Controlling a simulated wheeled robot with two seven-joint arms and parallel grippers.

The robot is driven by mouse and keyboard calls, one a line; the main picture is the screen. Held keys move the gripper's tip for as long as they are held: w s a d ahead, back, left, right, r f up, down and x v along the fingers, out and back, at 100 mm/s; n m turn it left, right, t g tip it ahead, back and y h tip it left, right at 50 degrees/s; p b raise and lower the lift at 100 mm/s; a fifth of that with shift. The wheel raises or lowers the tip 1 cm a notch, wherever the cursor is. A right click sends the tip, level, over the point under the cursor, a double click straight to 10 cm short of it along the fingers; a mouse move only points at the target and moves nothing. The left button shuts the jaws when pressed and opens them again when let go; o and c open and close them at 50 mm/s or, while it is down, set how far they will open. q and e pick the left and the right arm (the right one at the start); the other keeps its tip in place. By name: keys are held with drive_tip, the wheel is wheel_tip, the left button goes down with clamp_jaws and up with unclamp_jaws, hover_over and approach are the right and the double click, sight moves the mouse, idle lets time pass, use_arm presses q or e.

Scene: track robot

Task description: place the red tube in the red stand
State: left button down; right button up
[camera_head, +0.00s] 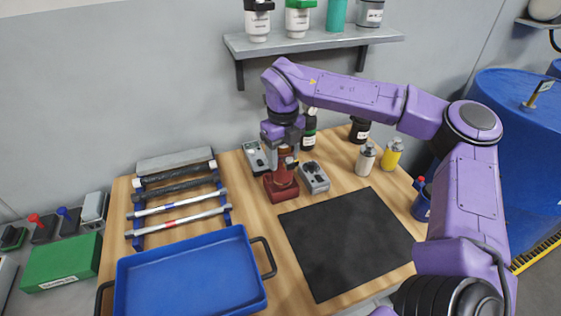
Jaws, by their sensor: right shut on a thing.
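My right gripper (284,150) points down over the wooden table, shut on the red tube (286,158). The tube is dark red and upright, partly covered by the fingers. The red stand (282,191) is a dark red block directly below, on the table behind the black mat. The tube's lower end lines up with the stand and meets it in the picture; I cannot tell how deep it sits. My left gripper is not in view.
Grey devices (314,178) and (255,158) flank the stand closely. A blue tray (190,275) and a rod rack (138,222) are left. A black mat (345,240) lies clear in front. Bottles, one of them yellow (392,154), stand right. A wall shelf (310,41) is above.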

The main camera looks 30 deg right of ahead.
sight(281, 166)
drive_tip(key=shift+w+d+f, duration=0.25)
drive_tip(key=shift+w+f, duration=0.4)
drive_tip(key=shift+f, duration=0.1)
drive_tip(key=shift+w+d+f+p, duration=0.1)
drive_tip(key=shift+w+f+p, duration=0.05)
drive_tip(key=shift+f, duration=0.85)
drive_tip(key=shift+w+f+p, duration=0.1)
drive_tip(key=shift+f+p, duration=0.05)
drive_tip(key=shift+f, duration=0.8)
drive_tip(key=shift+f, duration=0.1)
drive_tip(key=o, duration=1.1)
drive_tip(key=shift+o, duration=0.2)
wheel_tip(281, 166, up, 12)
drive_tip(key=shift+r+b, duration=0.15)
drive_tip(key=shift+b, duration=0.25)
